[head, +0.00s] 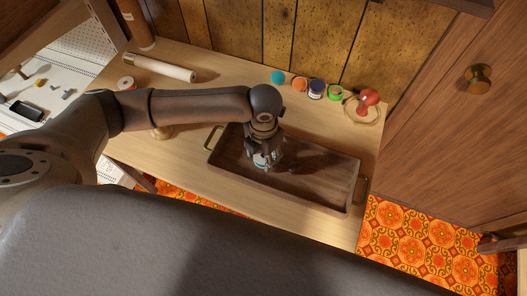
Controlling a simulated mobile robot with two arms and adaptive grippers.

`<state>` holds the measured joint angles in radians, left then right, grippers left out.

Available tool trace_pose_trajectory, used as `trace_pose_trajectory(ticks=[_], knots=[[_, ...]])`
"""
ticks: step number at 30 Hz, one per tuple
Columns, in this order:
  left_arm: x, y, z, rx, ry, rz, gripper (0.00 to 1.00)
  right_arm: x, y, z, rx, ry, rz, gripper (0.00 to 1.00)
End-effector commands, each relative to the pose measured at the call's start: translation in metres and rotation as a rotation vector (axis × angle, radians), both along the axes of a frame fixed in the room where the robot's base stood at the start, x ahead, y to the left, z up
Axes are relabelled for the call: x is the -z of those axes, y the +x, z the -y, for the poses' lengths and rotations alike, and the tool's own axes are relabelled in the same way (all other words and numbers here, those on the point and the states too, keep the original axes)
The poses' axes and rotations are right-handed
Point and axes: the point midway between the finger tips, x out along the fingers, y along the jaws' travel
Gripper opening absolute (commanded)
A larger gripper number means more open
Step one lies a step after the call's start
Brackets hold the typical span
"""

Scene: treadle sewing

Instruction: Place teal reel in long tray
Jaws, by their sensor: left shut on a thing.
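The long tray (312,190) is dark brown wood with brass handles at its two ends and lies on the table. My left gripper (264,163) points down inside the left half of the tray. My right gripper is not in view.
Behind the tray stand a teal round item (278,77), an orange reel (300,83), a navy reel (316,88) and a green reel (335,92). A red knobbed item (368,98) is at right. A pale roll (160,68) lies at back left.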

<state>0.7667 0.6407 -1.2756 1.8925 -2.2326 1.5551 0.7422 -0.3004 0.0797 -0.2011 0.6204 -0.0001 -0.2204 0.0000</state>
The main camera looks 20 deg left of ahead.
Motion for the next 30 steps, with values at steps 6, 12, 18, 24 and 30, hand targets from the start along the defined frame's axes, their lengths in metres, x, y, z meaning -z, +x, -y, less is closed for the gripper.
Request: trace_pose_trajectory(ticks=[6, 12, 18, 24, 30], knots=[[0.003, 0.0, 0.0, 0.0, 0.0, 0.0, 0.52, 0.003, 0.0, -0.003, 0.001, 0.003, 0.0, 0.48], [0.003, 0.0, 0.0, -0.001, 0.0, 0.0, 0.69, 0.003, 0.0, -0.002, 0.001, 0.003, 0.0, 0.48], [0.003, 0.0, 0.0, -0.001, 0.0, 0.0, 0.69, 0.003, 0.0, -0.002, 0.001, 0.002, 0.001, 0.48], [-0.007, 0.001, 0.0, 0.0, -0.002, 0.002, 0.69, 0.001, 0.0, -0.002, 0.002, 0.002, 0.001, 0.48], [-0.048, 0.002, 0.0, 0.0, -0.003, 0.006, 0.69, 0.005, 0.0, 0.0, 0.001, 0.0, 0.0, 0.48]])
